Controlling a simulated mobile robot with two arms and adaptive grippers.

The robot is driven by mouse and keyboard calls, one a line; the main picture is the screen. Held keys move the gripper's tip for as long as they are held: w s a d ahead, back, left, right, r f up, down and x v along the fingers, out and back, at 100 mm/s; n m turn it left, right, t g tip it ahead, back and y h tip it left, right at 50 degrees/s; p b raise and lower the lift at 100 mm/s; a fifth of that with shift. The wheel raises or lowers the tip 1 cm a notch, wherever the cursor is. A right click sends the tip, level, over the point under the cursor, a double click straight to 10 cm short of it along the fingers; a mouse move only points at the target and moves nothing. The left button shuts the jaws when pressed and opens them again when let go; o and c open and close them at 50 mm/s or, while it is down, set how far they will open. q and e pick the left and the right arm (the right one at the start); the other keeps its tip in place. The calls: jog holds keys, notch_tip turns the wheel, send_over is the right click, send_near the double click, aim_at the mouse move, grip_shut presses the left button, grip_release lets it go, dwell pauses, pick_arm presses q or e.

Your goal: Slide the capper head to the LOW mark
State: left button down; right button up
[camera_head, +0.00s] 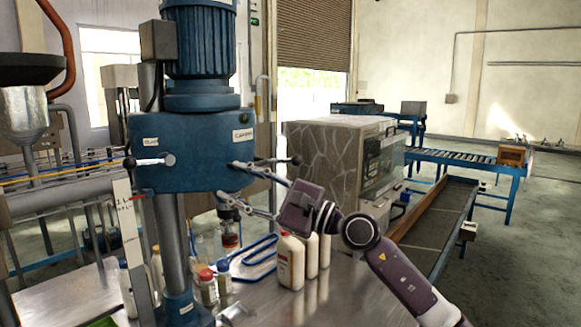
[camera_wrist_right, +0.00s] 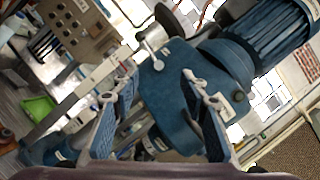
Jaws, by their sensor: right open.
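The capper head (camera_head: 188,150) is a blue box with a ribbed blue motor (camera_head: 203,45) on top. It sits high on a grey vertical column (camera_head: 170,255). A white upright scale (camera_head: 126,225) stands left of the column, with a red pointer (camera_head: 138,197) near its upper part; its lettering is too small to read. Black-knobbed levers (camera_head: 290,160) stick out from the head. My right gripper (camera_head: 234,181) is open at the head's lower right side. In the right wrist view, the head (camera_wrist_right: 175,95) shows between and beyond the open fingers (camera_wrist_right: 160,88). My left gripper is out of view.
White bottles (camera_head: 291,262) and small capped bottles (camera_head: 207,287) stand on the metal table (camera_head: 330,300) below the head. A stone-patterned machine (camera_head: 335,150) and a conveyor trough (camera_head: 440,225) stand to the right. A control panel (camera_wrist_right: 78,22) shows in the right wrist view.

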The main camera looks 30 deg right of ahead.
jog(key=w+d+r+n+h, duration=0.1)
jog(key=w+d+n+h, duration=0.15)
jog(key=d, duration=0.45)
jog(key=n+g+h, duration=0.1)
jog(key=n+h, duration=0.1)
jog(key=h, duration=0.3)
send_near(257, 165)
jog(key=shift+y, duration=0.25)
jog(key=p+x, duration=0.2)
jog(key=x, duration=0.2)
jog(key=p+x, duration=0.3)
jog(key=x, duration=0.1)
jog(key=shift+w+d, duration=0.15)
jog(key=shift+w, duration=0.2)
jog(key=shift+w+a+f, duration=0.2)
jog(key=shift+w, duration=0.35)
grip_shut()
jog(key=shift+f, duration=0.15)
